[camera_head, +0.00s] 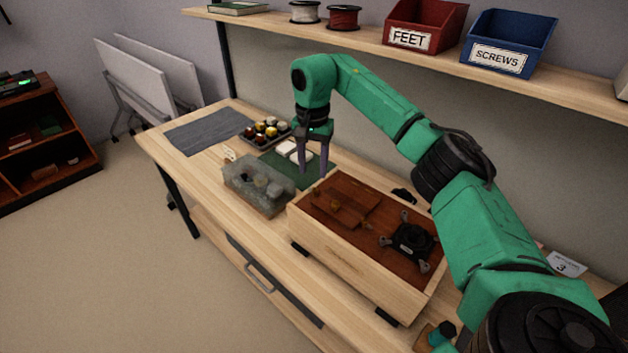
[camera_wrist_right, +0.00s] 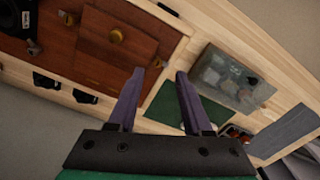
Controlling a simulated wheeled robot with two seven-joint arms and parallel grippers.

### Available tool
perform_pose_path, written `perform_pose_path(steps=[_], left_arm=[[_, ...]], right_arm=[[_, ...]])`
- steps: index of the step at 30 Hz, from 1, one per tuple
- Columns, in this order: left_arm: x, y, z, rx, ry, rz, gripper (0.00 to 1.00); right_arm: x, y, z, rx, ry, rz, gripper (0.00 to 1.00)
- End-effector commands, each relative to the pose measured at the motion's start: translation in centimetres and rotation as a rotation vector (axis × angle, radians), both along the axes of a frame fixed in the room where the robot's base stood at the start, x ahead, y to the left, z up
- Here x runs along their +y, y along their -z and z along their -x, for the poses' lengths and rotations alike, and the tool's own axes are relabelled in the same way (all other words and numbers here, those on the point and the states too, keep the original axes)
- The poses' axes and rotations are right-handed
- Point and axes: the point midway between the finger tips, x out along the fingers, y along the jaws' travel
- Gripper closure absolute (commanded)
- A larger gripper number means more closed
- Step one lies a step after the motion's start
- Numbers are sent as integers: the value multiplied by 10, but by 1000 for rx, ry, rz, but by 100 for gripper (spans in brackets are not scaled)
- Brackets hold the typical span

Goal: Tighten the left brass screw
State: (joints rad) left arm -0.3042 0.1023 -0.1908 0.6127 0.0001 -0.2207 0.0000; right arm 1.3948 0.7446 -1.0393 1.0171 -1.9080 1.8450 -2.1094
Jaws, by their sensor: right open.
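A pale wooden speaker box (camera_head: 340,258) lies on the bench with its red-brown face up. A smaller brown panel (camera_head: 345,206) sits on the left part of that face. A brass screw (camera_head: 336,205) shows small on this panel, and a round brass head (camera_wrist_right: 117,36) stands out clearly in the right wrist view. Another small brass piece (camera_wrist_right: 68,18) shows beside the panel there; I cannot tell which one is the left screw. My right gripper (camera_head: 313,172) points down, open and empty, just beyond the box's far left corner, apart from the brass. My left gripper is not in view.
A grey translucent-looking bin (camera_head: 254,187) stands left of the box. A green mat (camera_head: 290,170) lies behind it, near a dark tray of small parts (camera_head: 266,132). A black speaker frame (camera_head: 412,241) is on the box's right side. A shelf with red (camera_head: 425,22) and blue (camera_head: 508,42) bins runs above.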

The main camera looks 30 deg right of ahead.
Motion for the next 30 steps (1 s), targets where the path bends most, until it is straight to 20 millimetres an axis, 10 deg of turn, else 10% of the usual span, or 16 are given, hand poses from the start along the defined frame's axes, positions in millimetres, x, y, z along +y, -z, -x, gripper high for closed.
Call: perform_pose_path(steps=[7,17,21,30], left_arm=[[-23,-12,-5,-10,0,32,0],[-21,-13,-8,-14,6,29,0],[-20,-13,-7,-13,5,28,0],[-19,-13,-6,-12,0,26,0]], right_arm=[[-1,49,0,1,2,-1,50],[0,59,0,-1,1,0,50],[-1,59,0,-1,1,-1,100],[-1,59,0,-2,12,0,100]])
